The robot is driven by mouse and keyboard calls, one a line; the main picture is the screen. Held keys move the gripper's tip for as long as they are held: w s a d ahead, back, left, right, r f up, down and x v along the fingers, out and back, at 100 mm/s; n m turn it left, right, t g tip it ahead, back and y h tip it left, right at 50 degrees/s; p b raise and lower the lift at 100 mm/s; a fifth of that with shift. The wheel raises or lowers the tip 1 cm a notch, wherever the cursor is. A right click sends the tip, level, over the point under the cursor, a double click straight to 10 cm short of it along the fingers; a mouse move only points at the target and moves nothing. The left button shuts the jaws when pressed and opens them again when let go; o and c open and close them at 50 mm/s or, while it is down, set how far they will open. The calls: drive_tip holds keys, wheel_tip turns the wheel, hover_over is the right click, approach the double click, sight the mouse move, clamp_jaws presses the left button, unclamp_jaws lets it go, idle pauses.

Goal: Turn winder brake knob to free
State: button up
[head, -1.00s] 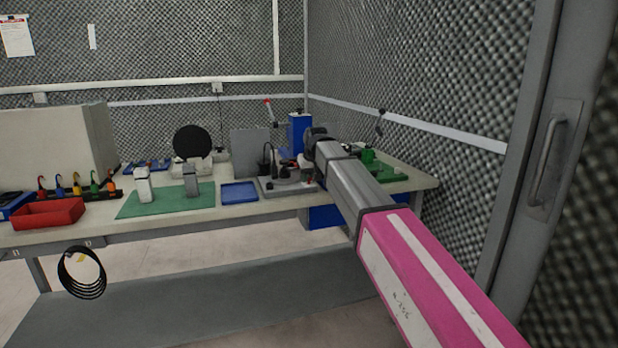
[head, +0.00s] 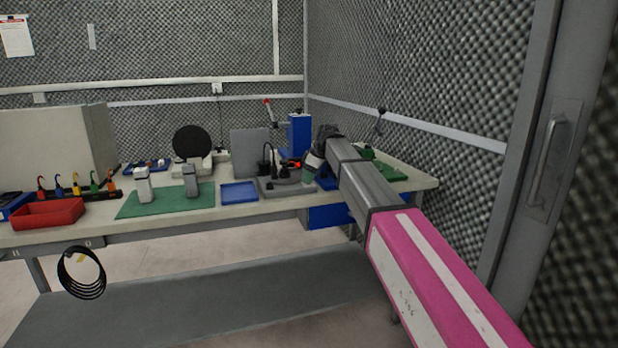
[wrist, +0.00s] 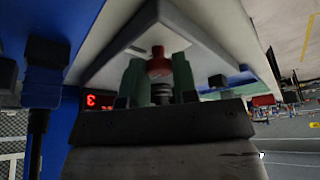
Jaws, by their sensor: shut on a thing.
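The winder brake knob appears to be the red knob (wrist: 158,64) in the wrist view, with a dark ringed stem (wrist: 162,93) on the camera side of it. My gripper (wrist: 158,72) has its two grey-green fingers on either side of the knob, shut on it. In the head view my gripper (head: 308,172) is at the right part of the bench, beside the blue upright unit (head: 300,135). A small bit of red (head: 296,164) shows by the fingers there. The knob's pointer and markings cannot be read.
A red digital display (wrist: 98,102) glows near the fingers. On the bench (head: 100,222) stand a grey fixture with black posts (head: 285,187), a blue tray (head: 239,192), a green mat (head: 165,200) and a red bin (head: 47,214). A foam wall (head: 420,80) is close on the right.

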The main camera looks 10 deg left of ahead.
drive_tip(key=n+g, duration=0.1)
drive_tip(key=n, duration=0.2)
drive_tip(key=shift+w+n, duration=0.1)
drive_tip(key=shift+n, duration=0.2)
drive_tip(key=shift+n+g+h, duration=0.4)
drive_tip(key=shift+n+g, duration=0.4)
drive_tip(key=shift+n, duration=1)
drive_tip(key=o, duration=0.9)
drive_tip(key=shift+o, duration=0.2)
drive_tip(key=v, duration=1)
drive_tip(key=shift+r, duration=0.35)
drive_tip(key=shift+d, duration=0.15)
